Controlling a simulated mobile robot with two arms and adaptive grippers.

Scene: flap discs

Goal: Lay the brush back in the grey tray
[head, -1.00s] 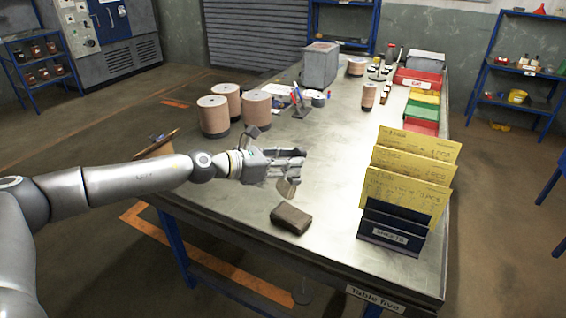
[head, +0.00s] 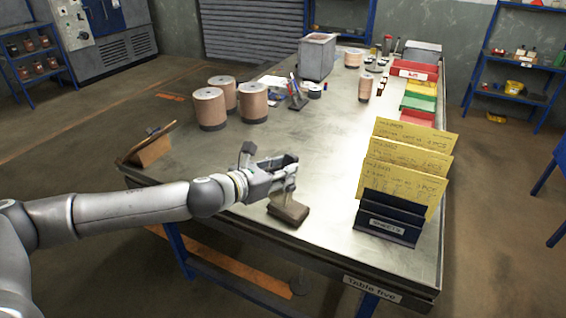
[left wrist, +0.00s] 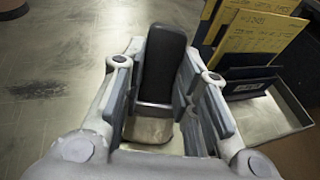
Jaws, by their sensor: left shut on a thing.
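The brush is in my left gripper (head: 286,168), which is shut on it. In the left wrist view the brush (left wrist: 163,65) shows a dark handle, a grey band and a pale lower end between the fingers. In the head view my fingers hide most of it, and its lower end hangs at the brown block; I cannot tell whether they touch. A grey tray (head: 423,48) stands at the far right end of the table, behind the red tray, well away from my gripper. My right gripper is not in view.
A brown block (head: 290,212) lies under my left gripper. A dark holder (head: 388,225) with yellow sheets stands to the right. Brown cylinders (head: 253,102), a tall grey bin (head: 318,57) and red, yellow and green trays (head: 413,70) stand farther back. The table's middle is clear.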

